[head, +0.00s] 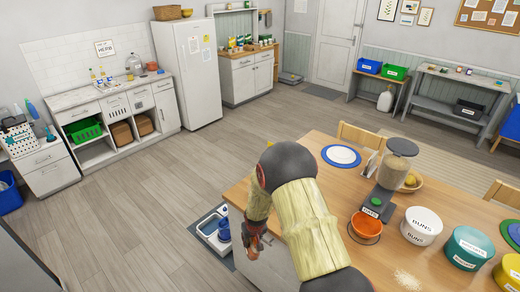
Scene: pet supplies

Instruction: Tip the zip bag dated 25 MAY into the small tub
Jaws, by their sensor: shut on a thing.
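My gripper (254,247) hangs past the left edge of the wooden table, above a pale grey surface. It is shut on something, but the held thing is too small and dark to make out. I cannot pick out a zip bag or read a 25 MAY date. On the table, an orange bowl (367,224) stands in front of a dispenser. A white tub marked BUNS (421,226) and a teal labelled tub (468,246) stand to its right. I cannot tell which container is the small tub.
The table (320,143) also holds a blue-rimmed plate (341,156), a dispenser (400,163) and spilled grains (408,280). The wooden floor (180,185) to the left is clear.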

